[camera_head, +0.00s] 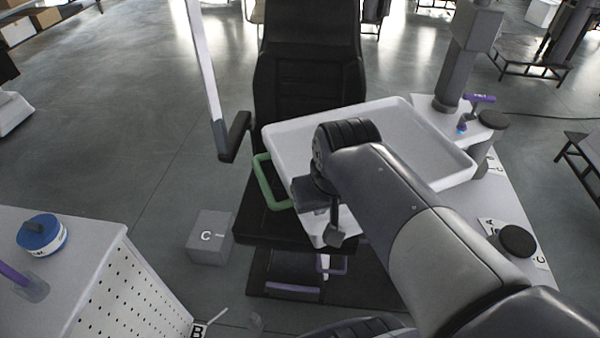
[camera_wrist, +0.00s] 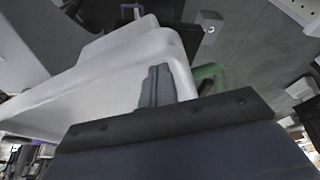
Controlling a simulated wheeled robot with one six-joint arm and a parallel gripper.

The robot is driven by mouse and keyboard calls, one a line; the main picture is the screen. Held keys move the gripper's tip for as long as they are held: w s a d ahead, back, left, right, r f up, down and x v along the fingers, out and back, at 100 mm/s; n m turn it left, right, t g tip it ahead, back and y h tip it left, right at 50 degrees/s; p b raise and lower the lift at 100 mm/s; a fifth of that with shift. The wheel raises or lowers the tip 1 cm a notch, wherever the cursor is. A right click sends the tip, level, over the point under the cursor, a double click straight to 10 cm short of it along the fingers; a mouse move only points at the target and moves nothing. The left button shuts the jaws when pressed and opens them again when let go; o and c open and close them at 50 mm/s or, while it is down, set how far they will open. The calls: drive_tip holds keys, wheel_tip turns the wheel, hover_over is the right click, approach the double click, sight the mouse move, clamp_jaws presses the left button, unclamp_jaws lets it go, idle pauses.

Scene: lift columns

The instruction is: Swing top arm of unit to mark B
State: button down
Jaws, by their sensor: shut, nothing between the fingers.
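A white tray (camera_head: 450,150) with a raised rim sits over the seat of a black chair; it also shows in the wrist view (camera_wrist: 100,70). A green handle (camera_head: 268,182) is at the tray's left side and shows in the wrist view (camera_wrist: 218,76) beyond the tray edge. My gripper (camera_head: 336,236) is shut and empty, pointing down at the front left of the tray. In the wrist view its fingers (camera_wrist: 156,86) lie before the tray's rim. I cannot tell whether they touch it. A block marked C (camera_head: 208,238) stands on the floor at left. A label B (camera_head: 198,330) shows at the bottom edge.
A grey column (camera_head: 466,65) with a purple handle (camera_head: 479,98) stands at right. The black chair (camera_head: 310,75) is behind the tray. A white perforated cabinet (camera_head: 85,250) carries a blue-lidded container (camera_head: 41,234). The floor at left is open.

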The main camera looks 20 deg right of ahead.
drive_tip(key=shift+s+d, duration=0.15)
drive_tip(key=shift+s, duration=0.45)
drive_tip(key=shift+s+d, duration=0.15)
drive_tip(key=shift+s, duration=0.4)
